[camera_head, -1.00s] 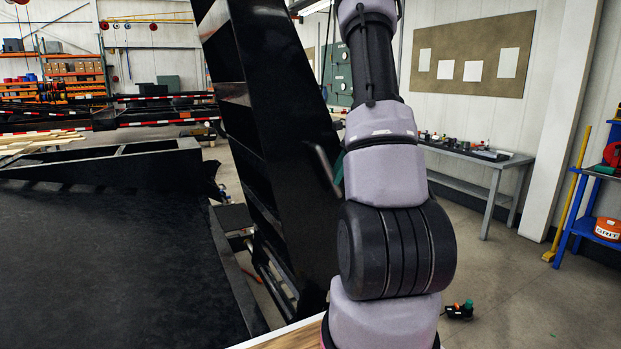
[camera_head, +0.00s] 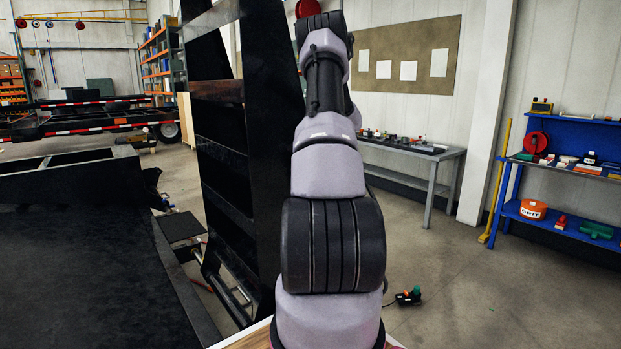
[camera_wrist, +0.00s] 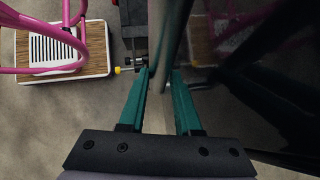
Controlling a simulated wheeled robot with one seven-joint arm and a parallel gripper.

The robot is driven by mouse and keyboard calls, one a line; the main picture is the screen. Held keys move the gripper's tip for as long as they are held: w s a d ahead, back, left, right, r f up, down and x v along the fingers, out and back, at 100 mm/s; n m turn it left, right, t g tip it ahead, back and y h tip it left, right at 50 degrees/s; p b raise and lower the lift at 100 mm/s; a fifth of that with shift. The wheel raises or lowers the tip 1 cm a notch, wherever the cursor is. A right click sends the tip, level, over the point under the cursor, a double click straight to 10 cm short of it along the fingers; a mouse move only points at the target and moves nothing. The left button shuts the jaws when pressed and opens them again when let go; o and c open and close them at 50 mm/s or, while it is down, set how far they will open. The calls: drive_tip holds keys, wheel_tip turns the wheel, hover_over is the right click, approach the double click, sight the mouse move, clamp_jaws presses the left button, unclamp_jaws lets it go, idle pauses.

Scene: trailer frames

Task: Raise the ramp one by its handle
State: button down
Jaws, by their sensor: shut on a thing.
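The black ramp (camera_head: 265,130) stands close to upright in the middle of the head view, with open cross-ribs along its left side. My arm partly covers its right side. In the wrist view the ramp's dark glossy face (camera_wrist: 255,75) fills the right side. My gripper (camera_wrist: 160,78) has its two teal fingers on either side of a pale grey handle bar (camera_wrist: 158,112), shut on it. The gripper is out of sight in the head view, behind the arm or the ramp.
A black trailer deck (camera_head: 75,260) fills the lower left. A grey workbench (camera_head: 410,155) stands along the back wall, and a blue shelf unit (camera_head: 560,215) stands at right. A small dark green-topped tool (camera_head: 408,296) lies on the floor. The floor at right is mostly clear.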

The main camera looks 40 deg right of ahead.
drive_tip(key=c, duration=0.6)
unclamp_jaws()
drive_tip(key=shift+w+a, duration=0.2)
drive_tip(key=shift+w, duration=0.1)
drive_tip(key=shift+s+d+r, duration=0.1)
drive_tip(key=shift+d+r, duration=0.25)
drive_tip(key=v, duration=1)
drive_tip(key=s, duration=1.4)
